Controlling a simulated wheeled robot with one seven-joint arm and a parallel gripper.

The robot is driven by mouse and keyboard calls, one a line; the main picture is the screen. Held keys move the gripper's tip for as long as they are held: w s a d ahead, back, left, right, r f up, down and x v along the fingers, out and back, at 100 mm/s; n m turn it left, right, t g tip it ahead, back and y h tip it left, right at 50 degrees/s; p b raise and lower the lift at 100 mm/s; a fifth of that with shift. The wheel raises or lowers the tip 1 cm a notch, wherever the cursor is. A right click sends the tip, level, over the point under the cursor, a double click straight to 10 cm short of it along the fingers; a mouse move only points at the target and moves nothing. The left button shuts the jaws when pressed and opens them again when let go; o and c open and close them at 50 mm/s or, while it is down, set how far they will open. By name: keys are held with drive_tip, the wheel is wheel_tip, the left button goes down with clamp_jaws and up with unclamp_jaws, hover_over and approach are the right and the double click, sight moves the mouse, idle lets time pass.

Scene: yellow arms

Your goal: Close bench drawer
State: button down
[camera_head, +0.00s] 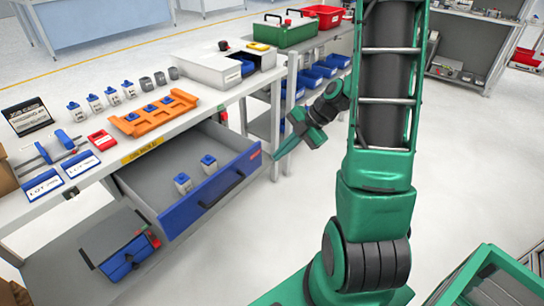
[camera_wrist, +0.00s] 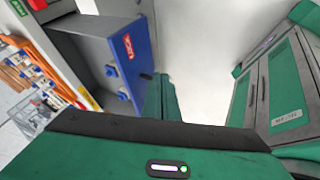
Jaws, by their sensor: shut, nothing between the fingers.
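The bench drawer (camera_head: 209,197) is pulled out from under the white workbench. It has a blue front with a dark handle and a grey inside holding two small bottles (camera_head: 208,164) with blue caps.
The workbench top (camera_head: 210,95) carries an orange rack (camera_head: 153,113), bottles, blue-and-white boxes and a grey box. A blue bin (camera_head: 125,258) lies on the lower shelf. A bench leg (camera_head: 275,125) stands close behind my gripper. The floor right of the drawer is clear.

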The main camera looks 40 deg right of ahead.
drive_tip(key=shift+w+a+f, duration=3.05)
drive_tip(key=shift+w+f, duration=0.1)
drive_tip(key=shift+w, duration=0.15)
